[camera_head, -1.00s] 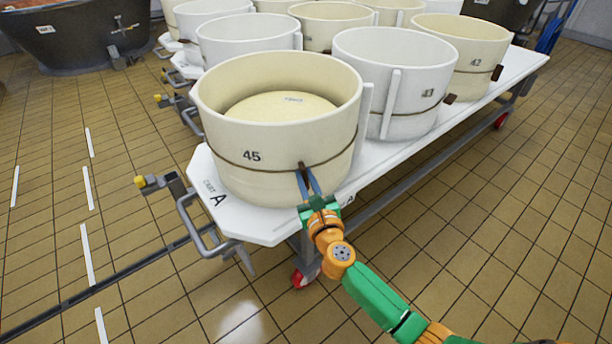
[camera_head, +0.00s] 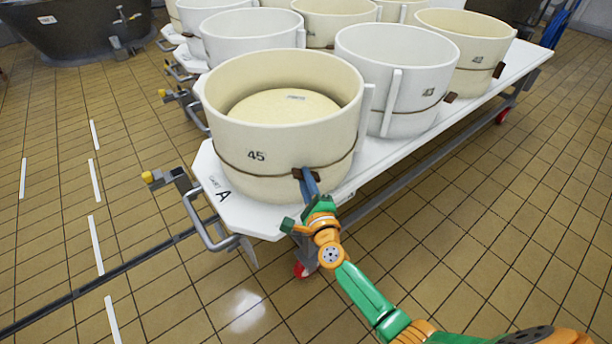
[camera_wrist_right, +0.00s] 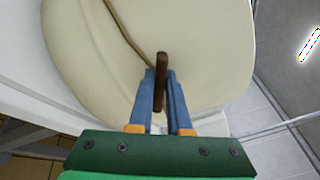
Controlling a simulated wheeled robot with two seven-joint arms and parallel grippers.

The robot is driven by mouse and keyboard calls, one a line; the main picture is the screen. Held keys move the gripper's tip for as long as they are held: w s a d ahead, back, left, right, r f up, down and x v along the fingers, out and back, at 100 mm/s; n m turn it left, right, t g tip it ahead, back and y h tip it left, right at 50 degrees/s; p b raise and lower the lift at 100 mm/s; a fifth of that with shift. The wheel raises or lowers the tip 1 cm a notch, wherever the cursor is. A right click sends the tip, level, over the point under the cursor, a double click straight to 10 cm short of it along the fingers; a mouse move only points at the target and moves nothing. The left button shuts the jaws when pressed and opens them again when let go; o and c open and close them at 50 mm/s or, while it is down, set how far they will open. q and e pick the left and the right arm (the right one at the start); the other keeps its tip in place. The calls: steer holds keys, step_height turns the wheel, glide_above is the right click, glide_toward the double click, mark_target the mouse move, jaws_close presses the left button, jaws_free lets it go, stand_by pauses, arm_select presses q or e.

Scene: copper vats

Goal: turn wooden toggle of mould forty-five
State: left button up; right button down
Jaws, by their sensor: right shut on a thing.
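Mould forty-five (camera_head: 230,177) is a cream round tub with "45" on its side and a thin cord around it. It stands at the near end of the white cart and holds a pale round mass. Its dark wooden toggle (camera_head: 299,174) sits at the cord on the front right side, lying roughly level. My right gripper (camera_head: 308,178) is shut on the toggle. The wrist view shows the toggle (camera_wrist_right: 161,75) between the two blue fingers (camera_wrist_right: 160,85), with the cord (camera_wrist_right: 125,32) running up to it. My left gripper is out of view.
The white cart top (camera_head: 252,219) carries several other tubs, with mould 43 (camera_head: 410,75) close behind on the right. A grey cart handle (camera_head: 205,228) juts out at the front left. Tiled floor (camera_head: 480,250) is clear on the right. A dark vat (camera_head: 75,35) stands at the back left.

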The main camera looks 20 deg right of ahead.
steer(key=n, duration=0.2)
steer(key=n+p, duration=0.1)
steer(key=n, duration=0.2)
steer(key=shift+a+f+n, duration=0.1)
steer(key=shift+f+n, duration=0.1)
steer(key=shift+n, duration=0.1)
stand_by(0.4)
steer(key=c, duration=0.9)
jaws_free()
steer(key=shift+o, duration=0.2)
steer(key=s+p, duration=0.1)
steer(key=s, duration=0.6)
